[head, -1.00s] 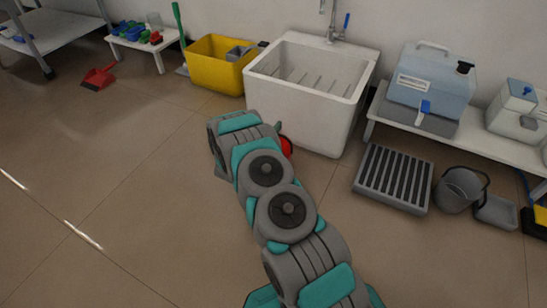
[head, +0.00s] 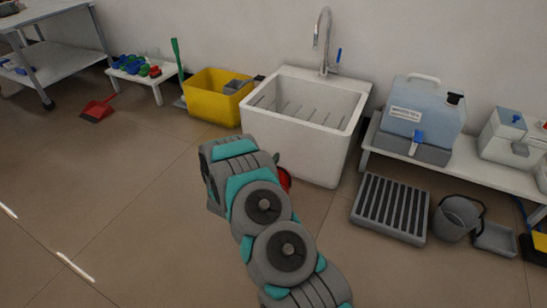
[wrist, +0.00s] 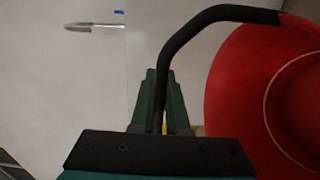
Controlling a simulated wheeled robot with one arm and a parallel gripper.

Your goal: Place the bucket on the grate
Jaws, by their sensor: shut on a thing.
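My gripper (wrist: 163,90) is shut on the black handle (wrist: 190,35) of a red bucket (wrist: 235,90) in the wrist view. The bucket's round red body fills the right side of that view, cut off by its edge. In the head view only a small part of the red bucket (head: 284,180) shows past my arm, in front of the sink; my gripper is hidden there. The grey slatted grate (head: 388,231) lies on the floor to the right of the sink, with nothing on it.
The white sink (head: 290,140) stands against the wall beyond my arm. A grey bucket (head: 455,220) and a grey tray (head: 497,240) stand right of the grate. A low white bench (head: 480,172) with containers runs behind the grate. The floor at left is open.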

